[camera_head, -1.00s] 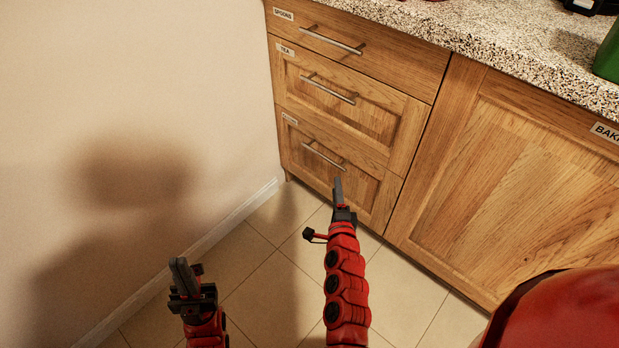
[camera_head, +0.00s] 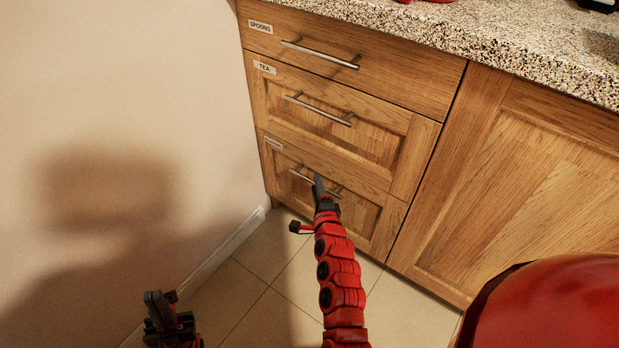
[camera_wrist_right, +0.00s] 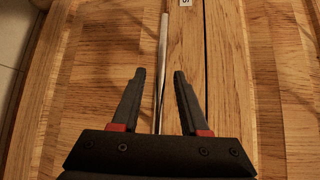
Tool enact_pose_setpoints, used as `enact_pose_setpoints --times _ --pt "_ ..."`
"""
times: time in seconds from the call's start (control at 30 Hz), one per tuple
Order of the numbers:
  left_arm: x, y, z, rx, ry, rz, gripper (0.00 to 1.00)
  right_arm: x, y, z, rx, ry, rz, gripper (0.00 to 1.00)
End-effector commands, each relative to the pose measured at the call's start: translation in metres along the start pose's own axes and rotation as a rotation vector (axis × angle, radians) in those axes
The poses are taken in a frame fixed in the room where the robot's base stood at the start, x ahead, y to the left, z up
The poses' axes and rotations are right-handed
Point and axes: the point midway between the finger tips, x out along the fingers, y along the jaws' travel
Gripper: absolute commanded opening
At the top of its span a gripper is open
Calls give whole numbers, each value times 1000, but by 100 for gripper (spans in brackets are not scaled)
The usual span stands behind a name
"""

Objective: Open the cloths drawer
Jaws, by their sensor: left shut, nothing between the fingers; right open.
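The bottom drawer (camera_head: 348,212) of the wooden cabinet is closed; its small label (camera_head: 273,143) is too blurred to read. Its metal bar handle (camera_head: 299,175) is partly hidden behind my right gripper (camera_head: 318,187). In the right wrist view the right gripper (camera_wrist_right: 155,95) is open, with the bar handle (camera_wrist_right: 162,60) running lengthwise between its fingers. I cannot tell whether the fingers reach past the bar. My left gripper (camera_head: 160,302) is shut and empty, low at the left, away from the cabinet.
Above are the closed TEA drawer (camera_head: 365,143) and SPOONS drawer (camera_head: 400,80), each with a bar handle. A speckled countertop (camera_head: 480,40) lies on top. A cabinet door (camera_head: 510,190) is at right. A wall (camera_head: 110,90) borders the left. Tiled floor (camera_head: 265,250) is free in front.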

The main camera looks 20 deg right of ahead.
Motion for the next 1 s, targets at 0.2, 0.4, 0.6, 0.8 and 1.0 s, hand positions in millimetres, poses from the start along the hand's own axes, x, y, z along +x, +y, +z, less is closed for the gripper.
enact_pose_setpoints --times 0.2,0.4,0.6,0.8,1.0 --pt "-4 1 0 0 3 8 0 6 0 -4 1 1 -1 44" --pt "-3 1 0 0 4 8 0 6 1 -3 1 1 0 44" --pt "-3 1 0 0 4 8 0 6 1 -3 1 1 0 17" --pt "-3 1 0 0 4 8 0 6 1 -3 1 1 0 0" --pt "-3 1 0 0 4 8 0 6 1 -3 1 0 0 0"
